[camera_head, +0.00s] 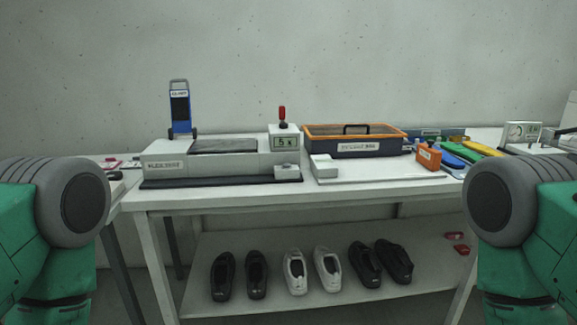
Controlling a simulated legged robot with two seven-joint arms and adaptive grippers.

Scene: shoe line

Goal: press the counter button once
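I cannot tell which part is the counter button, and the display's digits are too small to read surely. Neither gripper is in view; only green and grey upper parts of my arms show at the left and right edges.
The long grey machine (165,168) fills the table's left. An orange-rimmed dark tray (319,146), a white plate (385,180), an orange box (428,157) and coloured shoe-shaped pieces (458,153) are to the right. A blue cart-like device (180,108) stands behind. Shoes line the lower shelf (215,243).

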